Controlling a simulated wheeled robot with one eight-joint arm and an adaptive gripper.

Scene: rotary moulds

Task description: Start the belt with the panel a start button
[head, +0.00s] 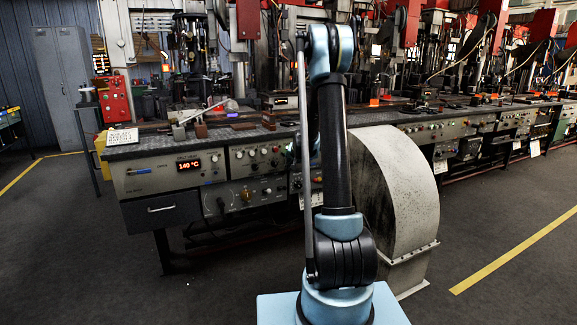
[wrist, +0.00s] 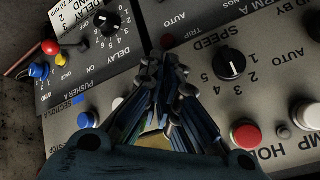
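In the wrist view my gripper (wrist: 163,66) points at a grey control panel (wrist: 200,90), with its fingertips close together and nothing seen between them. Left of the fingers are a blue button (wrist: 87,120) and a white button (wrist: 117,103) near a "SECTION A" label. Right of them are a red button (wrist: 245,133) and a white button (wrist: 282,133). I cannot read a start label; the fingers hide part of the panel. In the head view my arm hides the gripper.
A black SPEED knob (wrist: 229,63) and a DELAY knob (wrist: 107,22) stand out from the panels. The head view shows the long bench of control panels (head: 150,180), a curved grey housing (head: 400,190) beside my arm, and open floor in front.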

